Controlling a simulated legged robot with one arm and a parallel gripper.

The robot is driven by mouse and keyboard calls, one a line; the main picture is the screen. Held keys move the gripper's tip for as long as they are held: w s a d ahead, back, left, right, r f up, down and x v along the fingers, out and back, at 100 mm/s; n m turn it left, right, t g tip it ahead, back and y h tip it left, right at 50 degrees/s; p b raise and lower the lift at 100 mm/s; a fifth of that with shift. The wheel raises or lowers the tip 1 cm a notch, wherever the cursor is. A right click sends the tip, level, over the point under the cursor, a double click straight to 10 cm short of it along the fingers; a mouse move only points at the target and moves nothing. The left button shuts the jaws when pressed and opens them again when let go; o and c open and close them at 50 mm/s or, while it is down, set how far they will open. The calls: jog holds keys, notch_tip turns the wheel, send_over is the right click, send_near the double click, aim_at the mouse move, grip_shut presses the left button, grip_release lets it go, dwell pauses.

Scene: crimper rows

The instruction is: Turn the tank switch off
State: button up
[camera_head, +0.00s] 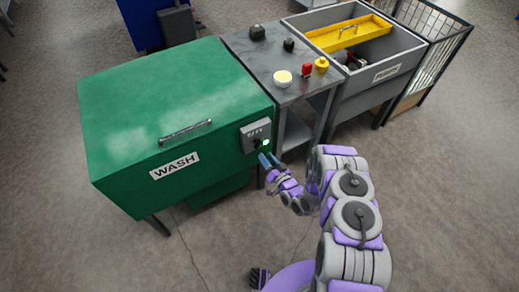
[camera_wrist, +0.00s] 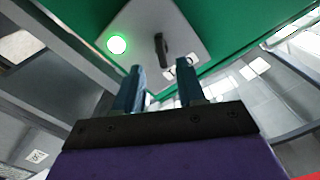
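The green tank (camera_head: 150,110) with a WASH label (camera_head: 174,166) stands at the left. A grey switch box (camera_head: 256,132) is on its front right corner, with a lit green lamp (camera_head: 266,142). In the wrist view the panel (camera_wrist: 185,25) carries a dark switch lever (camera_wrist: 161,48) and the glowing green lamp (camera_wrist: 117,45) to its left. My gripper (camera_head: 267,158) is just in front of the box. In the wrist view its two blue fingers (camera_wrist: 160,70) are open and apart, with the lever ahead of the gap. I see nothing between them and cannot tell whether they touch the lever.
A grey bench (camera_head: 270,57) beside the tank holds small dark, red and yellow items. Right of it stands a grey bin (camera_head: 384,75) with a yellow tray (camera_head: 345,33) and a label, then a barred rack (camera_head: 440,45). The floor in front is mostly clear.

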aim_at(258, 147)
jog(key=b+x, duration=0.1)
jog(key=x, duration=0.6)
jog(key=shift+s, duration=0.1)
jog(key=shift+c, duration=0.3)
grip_shut()
